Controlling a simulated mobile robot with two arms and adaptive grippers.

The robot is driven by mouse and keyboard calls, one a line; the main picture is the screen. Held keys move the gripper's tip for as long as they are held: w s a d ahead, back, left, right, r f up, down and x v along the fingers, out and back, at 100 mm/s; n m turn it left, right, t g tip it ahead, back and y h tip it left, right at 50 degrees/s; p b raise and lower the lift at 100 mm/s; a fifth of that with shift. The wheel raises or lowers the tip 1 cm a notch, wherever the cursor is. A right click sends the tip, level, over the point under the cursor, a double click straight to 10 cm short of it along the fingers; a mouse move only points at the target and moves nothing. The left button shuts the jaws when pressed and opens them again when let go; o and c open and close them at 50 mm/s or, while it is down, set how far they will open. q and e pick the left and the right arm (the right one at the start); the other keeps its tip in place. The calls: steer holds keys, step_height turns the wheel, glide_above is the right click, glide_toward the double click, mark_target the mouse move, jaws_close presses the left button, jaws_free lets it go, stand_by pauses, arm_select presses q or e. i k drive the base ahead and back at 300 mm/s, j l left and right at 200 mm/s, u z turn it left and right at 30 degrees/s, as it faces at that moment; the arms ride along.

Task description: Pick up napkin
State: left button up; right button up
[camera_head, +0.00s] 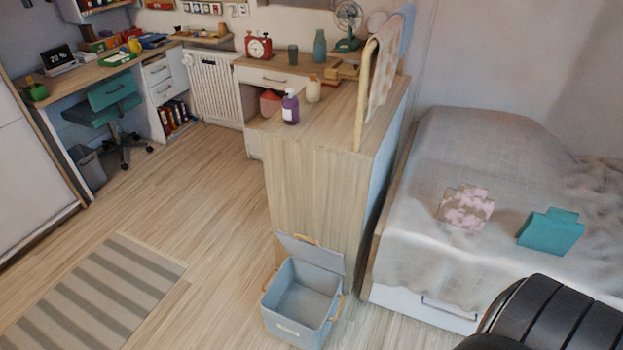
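Two small cloth-like pieces lie on the bed (420,205) at the right. One is pink with a blotchy pale pattern (466,207); the other is plain teal (550,232). They lie apart, the teal one to the right of and slightly nearer than the pink one. A light patterned cloth (384,80) hangs over a wooden rail at the end of the wooden counter. I cannot tell which of these is the napkin. Neither gripper shows; only a dark ribbed part, probably of my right arm, fills the bottom right corner.
An open grey storage box (302,302) stands on the floor beside the wooden counter (315,190). The counter carries a purple bottle (290,107) and a cream bottle (313,89). A striped rug (95,295) lies at left. The wooden floor in the middle is clear.

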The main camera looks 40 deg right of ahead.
mark_target(467, 208)
steer(key=l+z, duration=0.15)
steer(key=z, duration=0.8)
